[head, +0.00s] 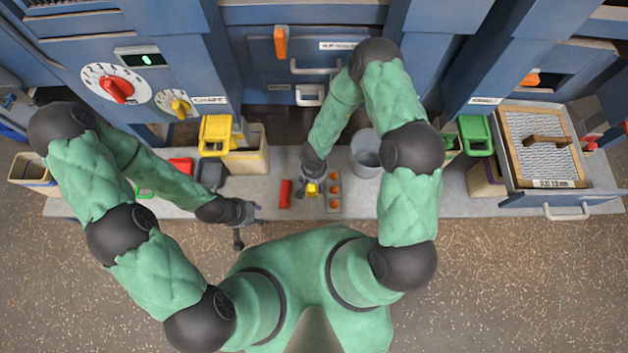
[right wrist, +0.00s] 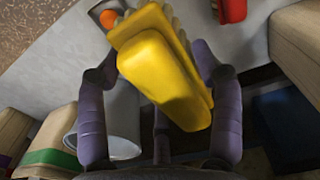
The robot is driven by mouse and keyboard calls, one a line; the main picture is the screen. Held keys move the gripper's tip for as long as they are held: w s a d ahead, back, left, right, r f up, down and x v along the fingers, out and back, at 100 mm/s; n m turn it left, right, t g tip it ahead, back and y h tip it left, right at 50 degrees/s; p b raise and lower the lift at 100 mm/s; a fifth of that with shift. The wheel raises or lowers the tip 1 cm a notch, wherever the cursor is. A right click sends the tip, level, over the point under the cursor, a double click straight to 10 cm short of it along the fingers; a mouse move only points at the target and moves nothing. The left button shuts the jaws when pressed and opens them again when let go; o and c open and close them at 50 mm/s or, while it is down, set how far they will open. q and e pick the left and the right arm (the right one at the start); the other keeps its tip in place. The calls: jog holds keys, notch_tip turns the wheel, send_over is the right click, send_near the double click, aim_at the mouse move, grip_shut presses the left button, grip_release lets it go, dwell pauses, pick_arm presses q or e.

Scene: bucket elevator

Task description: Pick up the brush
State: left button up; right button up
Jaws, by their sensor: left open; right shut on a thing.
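The brush (right wrist: 165,75) is a yellow block with a ridged, bristle-like edge. In the head view the brush (head: 311,189) shows as a small yellow patch over the grey bench, under my right gripper (head: 314,184). I cannot tell whether it touches the bench. My left gripper (head: 246,220) is open and empty at the bench's front edge, left of the brush.
A red block (head: 285,193) lies left of the brush. A small tray with orange balls (head: 335,189) is just right of it. A grey bucket (head: 366,150) stands behind to the right.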

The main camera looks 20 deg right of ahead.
notch_tip(320, 180, up, 12)
jog(key=p, duration=0.5)
jog(key=shift+r, duration=0.15)
